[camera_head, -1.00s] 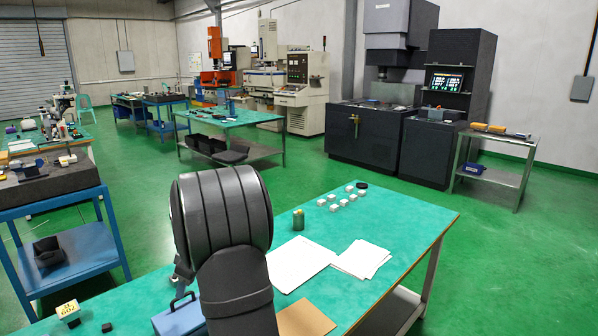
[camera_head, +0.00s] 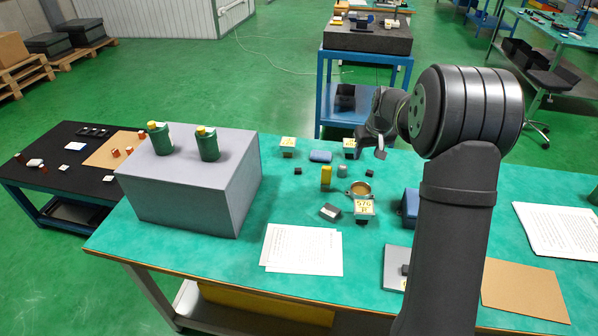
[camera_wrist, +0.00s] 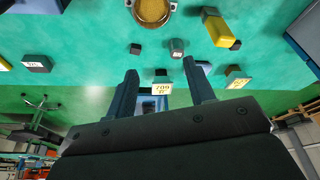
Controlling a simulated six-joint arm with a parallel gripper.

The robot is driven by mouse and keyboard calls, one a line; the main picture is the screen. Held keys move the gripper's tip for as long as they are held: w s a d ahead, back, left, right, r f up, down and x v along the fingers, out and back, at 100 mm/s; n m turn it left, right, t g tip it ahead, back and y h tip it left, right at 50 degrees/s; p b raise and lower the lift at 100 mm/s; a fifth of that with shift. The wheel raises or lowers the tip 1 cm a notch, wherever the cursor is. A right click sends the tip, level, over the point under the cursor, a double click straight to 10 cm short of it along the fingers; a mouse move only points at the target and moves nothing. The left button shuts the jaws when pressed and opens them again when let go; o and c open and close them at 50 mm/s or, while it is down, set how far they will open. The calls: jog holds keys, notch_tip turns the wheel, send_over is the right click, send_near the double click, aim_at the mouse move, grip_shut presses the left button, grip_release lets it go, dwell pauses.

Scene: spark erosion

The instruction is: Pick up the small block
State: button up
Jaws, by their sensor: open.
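Several small dark blocks lie on the green table, and I cannot tell which one the task means. One dark block (camera_head: 312,173) lies left of an upright yellow block (camera_head: 325,177). In the wrist view, a dark block (camera_wrist: 135,48) lies beyond the left fingertip, left of a grey cylinder (camera_wrist: 176,48). Another dark block (camera_wrist: 235,45) touches or nearly touches the yellow block (camera_wrist: 215,28). My gripper (camera_head: 371,147) is over the table's far side. Its fingers (camera_wrist: 165,84) are apart and hold nothing; a labelled piece (camera_wrist: 161,89) shows between them, below.
A brass ring (camera_head: 360,188) and a labelled block (camera_head: 364,207) lie nearer the front. A large grey box (camera_head: 190,185) bearing two green bottles stands on the left. White papers (camera_head: 302,250) lie flat at the front. A blue box (camera_head: 410,205) is beside my arm.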

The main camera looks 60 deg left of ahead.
jog(key=s+a+m+t, duration=0.1)
jog(key=s+a+m, duration=0.1)
jog(key=s+a, duration=1.3)
send_over(298, 170)
jog(key=s+d, duration=0.2)
jog(key=d, duration=0.1)
jog(key=f, duration=1.1)
jog(key=shift+a+f, duration=0.2)
jog(key=shift+f, duration=0.05)
jog(key=shift+y, duration=0.3)
jog(key=shift+w+x, duration=0.1)
jog(key=shift+x, duration=1.3)
jog(key=shift+w+x, duration=0.15)
jog(key=shift+x, duration=1.2)
jog(key=shift+a+r, duration=0.1)
jog(key=c, duration=1.1)
